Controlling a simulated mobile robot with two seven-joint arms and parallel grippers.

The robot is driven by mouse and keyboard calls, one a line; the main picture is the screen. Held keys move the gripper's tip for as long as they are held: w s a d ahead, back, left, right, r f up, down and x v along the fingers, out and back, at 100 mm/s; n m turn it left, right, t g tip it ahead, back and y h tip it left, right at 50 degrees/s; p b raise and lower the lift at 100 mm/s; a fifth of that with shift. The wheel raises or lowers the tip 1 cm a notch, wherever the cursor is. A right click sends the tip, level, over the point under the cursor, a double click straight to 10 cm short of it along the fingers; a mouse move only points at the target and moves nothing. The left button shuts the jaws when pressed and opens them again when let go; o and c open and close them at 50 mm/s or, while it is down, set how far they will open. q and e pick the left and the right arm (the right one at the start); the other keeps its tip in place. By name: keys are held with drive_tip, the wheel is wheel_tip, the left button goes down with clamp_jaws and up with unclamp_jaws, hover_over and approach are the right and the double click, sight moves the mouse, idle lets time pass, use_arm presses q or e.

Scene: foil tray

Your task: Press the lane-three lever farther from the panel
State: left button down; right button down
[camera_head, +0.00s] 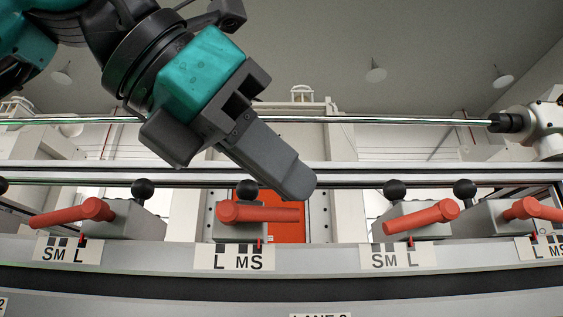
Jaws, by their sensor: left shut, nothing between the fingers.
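Red levers sit on grey blocks along a rail: one at the far left (72,213), one left of centre (260,212), one right of centre (421,216) and one at the right edge (535,208). The left-of-centre lever lies nearly level, its free end to the right. The right-of-centre lever slopes down to the left. A "LANE" label (320,315) below them is cut off, and its number is hard to read. My left gripper (298,184) is shut and empty, its tip just above the left-of-centre lever's free end; I cannot tell whether they touch. My right gripper is out of view.
Size plates reading "L MS" (234,258) and "SM L" (398,257) sit below the levers. Black ball knobs (395,190) stand behind them. A shiny horizontal rod (400,120) crosses behind my gripper. An orange panel (286,228) shows farther back.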

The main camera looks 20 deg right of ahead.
use_arm(q)
drive_tip(key=shift+w+a+f, duration=0.1)
drive_tip(key=shift+w+a, duration=0.15)
drive_tip(key=shift+a, duration=0.6)
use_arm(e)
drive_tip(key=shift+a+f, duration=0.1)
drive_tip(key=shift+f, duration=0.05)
